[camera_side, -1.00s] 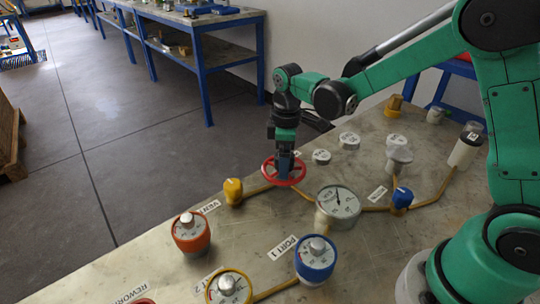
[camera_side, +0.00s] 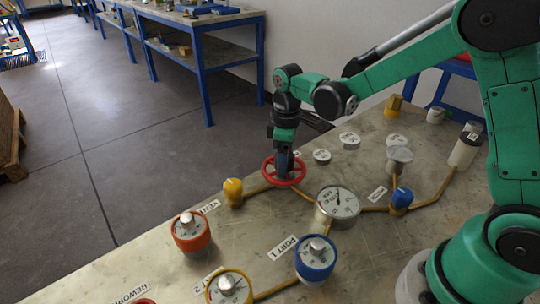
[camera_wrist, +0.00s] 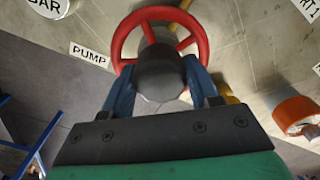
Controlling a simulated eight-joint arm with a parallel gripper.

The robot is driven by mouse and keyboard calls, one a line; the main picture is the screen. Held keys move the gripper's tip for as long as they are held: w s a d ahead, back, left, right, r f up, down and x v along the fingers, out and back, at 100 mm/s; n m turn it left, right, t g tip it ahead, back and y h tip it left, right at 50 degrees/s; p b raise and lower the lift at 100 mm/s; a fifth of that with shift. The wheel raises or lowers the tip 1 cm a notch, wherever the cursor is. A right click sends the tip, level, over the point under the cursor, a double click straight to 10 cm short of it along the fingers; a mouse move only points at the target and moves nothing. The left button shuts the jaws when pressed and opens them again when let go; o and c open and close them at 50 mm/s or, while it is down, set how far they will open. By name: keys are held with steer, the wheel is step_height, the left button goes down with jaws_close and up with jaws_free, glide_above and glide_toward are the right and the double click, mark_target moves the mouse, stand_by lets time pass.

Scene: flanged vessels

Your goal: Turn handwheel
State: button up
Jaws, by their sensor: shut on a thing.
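The red handwheel (camera_side: 270,176) stands on the pipework near the middle of the bench in the side view. My gripper (camera_side: 284,168) comes down on it from above. In the wrist view, the handwheel's red rim and spokes (camera_wrist: 192,20) lie just beyond the fingers. The blue fingers of my gripper (camera_wrist: 163,88) are shut on the grey hub (camera_wrist: 160,75) at the wheel's centre, one on each side. The lower part of the handwheel's stem is hidden.
A pressure gauge (camera_side: 338,203) stands right of the wheel, and a yellow valve knob (camera_side: 233,190) stands left of it. Orange (camera_side: 191,234) and blue (camera_side: 316,258) flanged vessels stand in front. A blue-topped valve (camera_side: 402,198) is further right.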

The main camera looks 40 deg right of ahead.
steer(key=m, duration=1)
steer(key=shift+m, duration=0.3)
stand_by(0.4)
steer(key=o, duration=1.3)
steer(key=shift+c, duration=0.2)
steer(key=shift+r, duration=2.85)
